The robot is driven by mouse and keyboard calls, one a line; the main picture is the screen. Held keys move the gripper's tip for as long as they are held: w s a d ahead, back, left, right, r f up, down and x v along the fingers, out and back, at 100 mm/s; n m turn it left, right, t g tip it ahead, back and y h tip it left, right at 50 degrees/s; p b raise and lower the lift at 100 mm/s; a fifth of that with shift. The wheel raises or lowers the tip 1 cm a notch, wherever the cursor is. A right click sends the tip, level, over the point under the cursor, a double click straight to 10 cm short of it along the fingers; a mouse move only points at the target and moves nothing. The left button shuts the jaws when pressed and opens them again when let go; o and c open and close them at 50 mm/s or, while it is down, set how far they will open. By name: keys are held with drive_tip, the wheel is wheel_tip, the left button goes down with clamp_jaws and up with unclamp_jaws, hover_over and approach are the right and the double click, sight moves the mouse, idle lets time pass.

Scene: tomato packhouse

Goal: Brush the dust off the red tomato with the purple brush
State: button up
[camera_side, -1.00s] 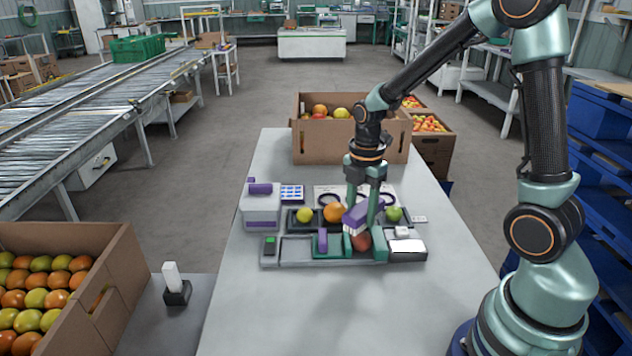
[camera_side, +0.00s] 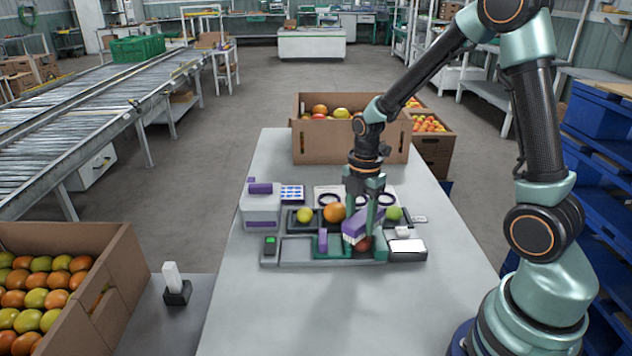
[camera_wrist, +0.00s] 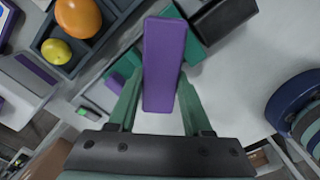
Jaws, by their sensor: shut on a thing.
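My gripper (camera_side: 363,215) is shut on the purple brush (camera_side: 357,224), whose pale bristles point down and to the left in the side view. In the wrist view the purple brush (camera_wrist: 163,65) lies between the fingers of my gripper (camera_wrist: 158,95) and hides what is below it. The red tomato (camera_side: 364,244) sits in the green holder (camera_side: 337,250) on the bench, partly hidden by the brush. The brush is right over the tomato; I cannot tell if the bristles touch it. Dust cannot be made out.
A dark tray behind holds a yellow tomato (camera_side: 304,215), an orange tomato (camera_side: 334,213) and a green tomato (camera_side: 393,213). A purple block (camera_side: 323,239) stands left of the red tomato, a white-topped box (camera_side: 407,247) right. The front bench (camera_side: 310,310) is clear.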

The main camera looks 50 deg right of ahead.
drive_tip(key=shift+a, duration=0.2)
drive_tip(key=shift+a, duration=0.6)
drive_tip(key=shift+f, duration=0.55)
idle(2.7)
drive_tip(key=shift+s+d, duration=0.1)
drive_tip(key=shift+d, duration=0.05)
drive_tip(key=shift+d, duration=1.45)
drive_tip(key=shift+a, duration=0.1)
drive_tip(key=shift+a, duration=1.55)
drive_tip(key=shift+d, duration=0.15)
